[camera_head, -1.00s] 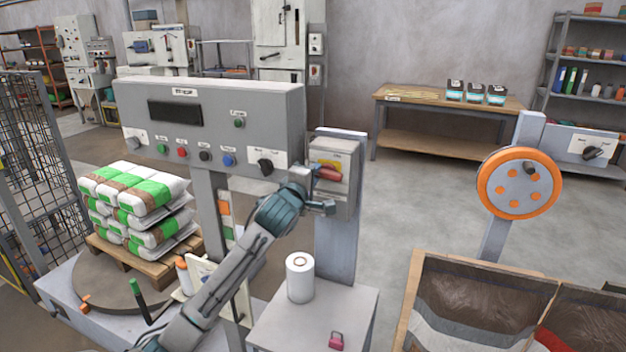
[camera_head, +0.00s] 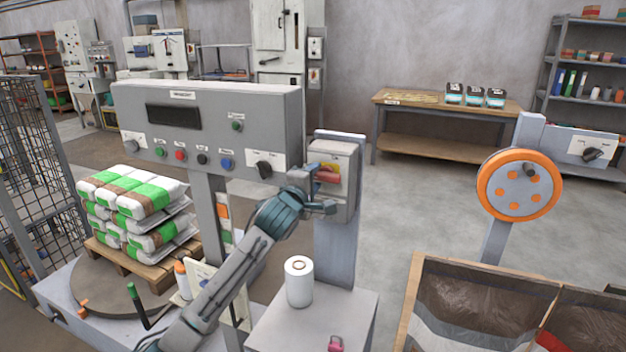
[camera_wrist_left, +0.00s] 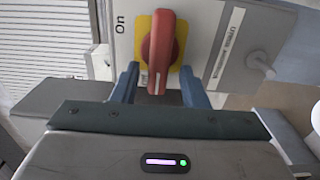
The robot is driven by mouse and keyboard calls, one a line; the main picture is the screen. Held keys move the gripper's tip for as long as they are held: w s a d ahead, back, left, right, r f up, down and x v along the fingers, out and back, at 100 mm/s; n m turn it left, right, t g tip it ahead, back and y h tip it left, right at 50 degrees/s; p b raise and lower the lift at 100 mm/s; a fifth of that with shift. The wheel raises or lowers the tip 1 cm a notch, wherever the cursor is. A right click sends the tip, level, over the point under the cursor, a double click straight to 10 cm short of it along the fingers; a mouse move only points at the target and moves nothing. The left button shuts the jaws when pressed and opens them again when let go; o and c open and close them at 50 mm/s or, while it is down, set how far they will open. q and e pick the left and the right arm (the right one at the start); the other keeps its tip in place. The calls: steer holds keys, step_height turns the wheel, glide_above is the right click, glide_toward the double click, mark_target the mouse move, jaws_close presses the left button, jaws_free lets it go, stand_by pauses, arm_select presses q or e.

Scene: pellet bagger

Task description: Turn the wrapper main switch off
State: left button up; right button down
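The wrapper main switch is a red rotary handle (camera_head: 328,173) on a yellow plate, on the front of a grey box (camera_head: 345,198) on a post. In the left wrist view the red handle (camera_wrist_left: 160,52) stands upright in the picture, with "On" printed to its left. My left gripper (camera_head: 322,206) is at the front of the box, close to the handle. In the wrist view its two fingers (camera_wrist_left: 159,86) are apart, one on each side of the handle's lower end, with gaps visible. My right gripper is not in view.
A grey control panel (camera_head: 215,127) with buttons and a black knob stands left of the switch box. Below are a white roll (camera_head: 299,282) and a pink padlock (camera_head: 335,343) on a grey cabinet (camera_head: 345,310). Stacked bags (camera_head: 140,210) stand at left.

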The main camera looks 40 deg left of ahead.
arm_select(q)
steer(key=shift+s, duration=0.1)
steer(key=b+v, duration=0.2)
steer(key=v, duration=0.8)
steer(key=shift+s+b, duration=0.25)
steer(key=shift+b, duration=0.05)
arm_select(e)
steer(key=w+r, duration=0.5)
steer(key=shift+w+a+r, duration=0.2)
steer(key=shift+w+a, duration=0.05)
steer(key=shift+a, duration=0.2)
arm_select(q)
steer(key=shift+d, duration=0.15)
